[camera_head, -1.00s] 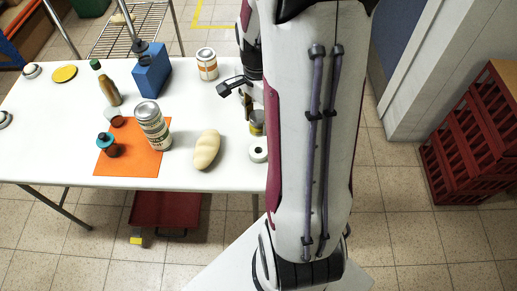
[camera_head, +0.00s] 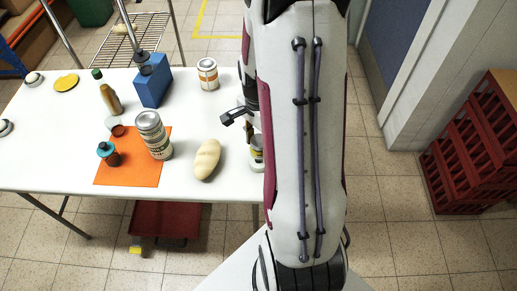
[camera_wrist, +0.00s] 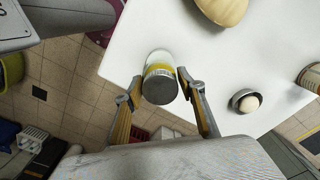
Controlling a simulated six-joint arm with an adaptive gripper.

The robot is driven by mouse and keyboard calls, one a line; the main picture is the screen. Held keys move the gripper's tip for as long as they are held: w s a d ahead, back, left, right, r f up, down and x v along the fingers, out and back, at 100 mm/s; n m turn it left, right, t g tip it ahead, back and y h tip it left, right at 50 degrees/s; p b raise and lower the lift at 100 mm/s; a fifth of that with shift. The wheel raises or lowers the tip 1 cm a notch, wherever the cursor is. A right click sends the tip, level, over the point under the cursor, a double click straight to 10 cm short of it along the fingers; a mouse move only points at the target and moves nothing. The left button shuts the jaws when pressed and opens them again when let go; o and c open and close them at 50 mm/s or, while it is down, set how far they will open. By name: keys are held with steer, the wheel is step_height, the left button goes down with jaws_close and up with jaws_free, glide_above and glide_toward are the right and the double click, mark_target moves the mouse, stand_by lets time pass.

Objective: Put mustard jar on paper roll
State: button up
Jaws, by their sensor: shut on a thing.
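The mustard jar (camera_head: 257,144) is a small jar with a yellow and white label. In the wrist view the jar (camera_wrist: 160,82) shows its grey lid towards the camera, between my gripper's two fingers (camera_wrist: 160,95). My gripper is shut on it. The white paper roll (camera_head: 258,167) stands near the table's front right edge, directly below the jar in the head view. The jar covers the roll's top, and I cannot tell whether they touch. My arm hides part of both in the head view.
A bread loaf (camera_head: 207,159) lies left of the roll. A large tin (camera_head: 154,136) and a teal-topped bottle (camera_head: 109,154) stand on an orange mat (camera_head: 113,177). An orange-labelled can (camera_head: 208,75) stands farther back. A small dish (camera_wrist: 245,100) holds a pale round thing.

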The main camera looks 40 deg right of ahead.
mark_target(258, 150)
steer(key=shift+f, duration=1.9)
steer(key=shift+f, duration=0.1)
steer(key=o, duration=1.2)
steer(key=shift+o, duration=0.2)
steer(key=shift+r, duration=6.15)
